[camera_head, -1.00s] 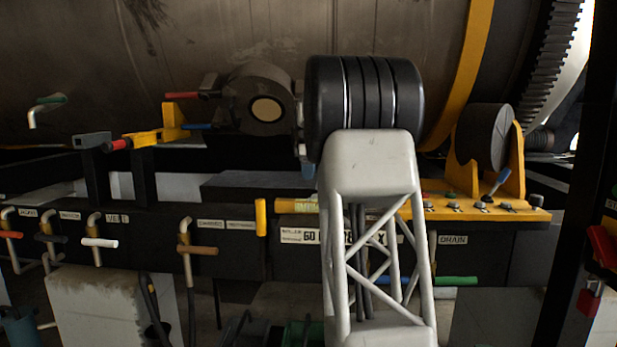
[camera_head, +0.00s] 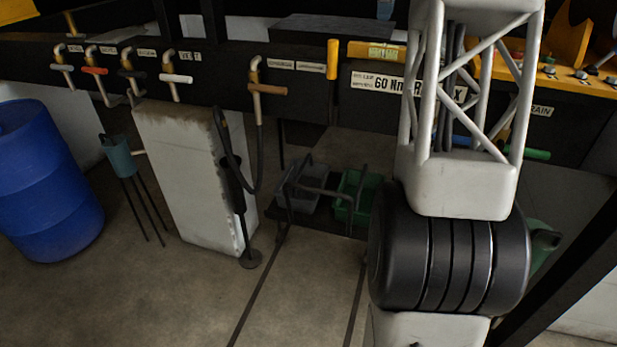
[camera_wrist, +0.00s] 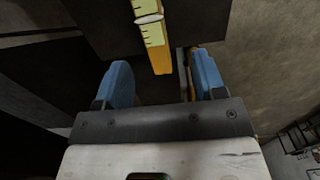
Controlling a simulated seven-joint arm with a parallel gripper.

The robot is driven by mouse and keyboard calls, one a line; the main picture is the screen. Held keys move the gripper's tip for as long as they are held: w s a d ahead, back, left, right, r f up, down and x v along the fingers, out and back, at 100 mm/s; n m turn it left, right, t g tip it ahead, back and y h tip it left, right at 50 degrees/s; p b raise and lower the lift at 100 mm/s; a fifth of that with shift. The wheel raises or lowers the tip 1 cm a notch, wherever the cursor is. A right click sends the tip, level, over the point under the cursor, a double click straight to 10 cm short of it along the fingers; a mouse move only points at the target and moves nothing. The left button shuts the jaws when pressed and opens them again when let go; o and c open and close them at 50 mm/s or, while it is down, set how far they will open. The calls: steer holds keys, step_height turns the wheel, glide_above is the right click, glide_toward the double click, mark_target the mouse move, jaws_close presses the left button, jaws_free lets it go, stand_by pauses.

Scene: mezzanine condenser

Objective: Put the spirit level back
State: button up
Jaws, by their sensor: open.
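The spirit level appears to be the yellow bar (camera_head: 375,52) with a pale green vial, lying along the dark beam just above the "60 Nm" label in the head view. In the wrist view a yellow bar with a marked green vial (camera_wrist: 153,35) runs down from the top edge, its lower end in line with the gap between the fingers. My gripper (camera_wrist: 163,75) is open, with two blue fingers apart and nothing held. How far the bar is from the fingertips I cannot tell. In the head view my gripper is not visible.
A yellow upright handle (camera_head: 333,60) stands just left of the level. Several taps, such as the white-handled one (camera_head: 176,78), line the beam. A green crate (camera_head: 352,197), a white slab (camera_head: 190,175) and a blue barrel (camera_head: 45,185) stand below. Floor is open at front left.

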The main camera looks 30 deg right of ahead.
steer(key=s+a+f+m, duration=0.1)
steer(key=s+a, duration=0.5)
steer(key=a, duration=0.5)
steer(key=s+a+m+t, duration=0.15)
steer(key=s+a, duration=0.35)
steer(key=a, duration=0.5)
steer(key=s+a+f+m, duration=0.1)
steer(key=s+a+m, duration=0.1)
steer(key=s+a, duration=0.65)
steer(key=s+a+f+m, duration=0.1)
steer(key=s+a+f, duration=0.4)
steer(key=s+a, duration=0.2)
steer(key=s+a+f+m, duration=0.2)
steer(key=s+a+f, duration=0.4)
steer(key=s, duration=0.4)
steer(key=s+a+f+m+t, duration=0.1)
steer(key=s+a+f, duration=0.5)
steer(key=s, duration=0.3)
steer(key=shift+s+a, duration=0.2)
steer(key=shift+a, duration=0.7)
steer(key=shift+m, duration=0.25)
